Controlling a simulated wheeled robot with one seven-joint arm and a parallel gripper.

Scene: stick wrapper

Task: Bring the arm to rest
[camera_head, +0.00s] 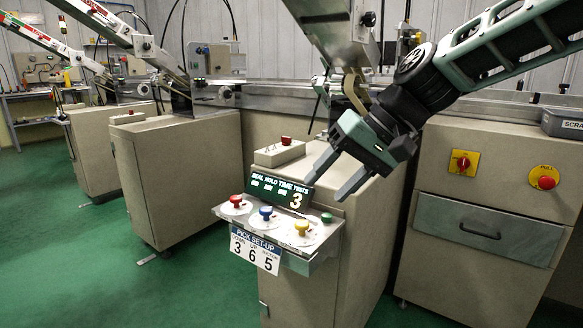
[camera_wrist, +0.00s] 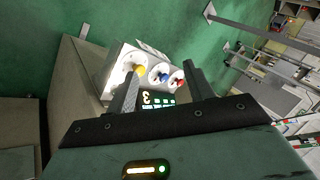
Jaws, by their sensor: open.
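My gripper (camera_head: 329,185) is open and empty in the head view. It hangs in the air above and just behind the control shelf (camera_head: 270,252) on the beige cabinet, fingers pointing down and to the left. In the wrist view my gripper (camera_wrist: 163,85) shows its two fingers spread apart, with the shelf and display between and beyond them. My arm reaches in from the upper right of the head view. Nothing is between the fingers.
The shelf carries a red knob (camera_head: 236,201), a blue knob (camera_head: 266,213), a yellow knob (camera_head: 302,227) and a lit display (camera_head: 281,190). A cabinet with a drawer (camera_head: 480,230) stands at right. Green floor (camera_head: 60,230) is clear at left.

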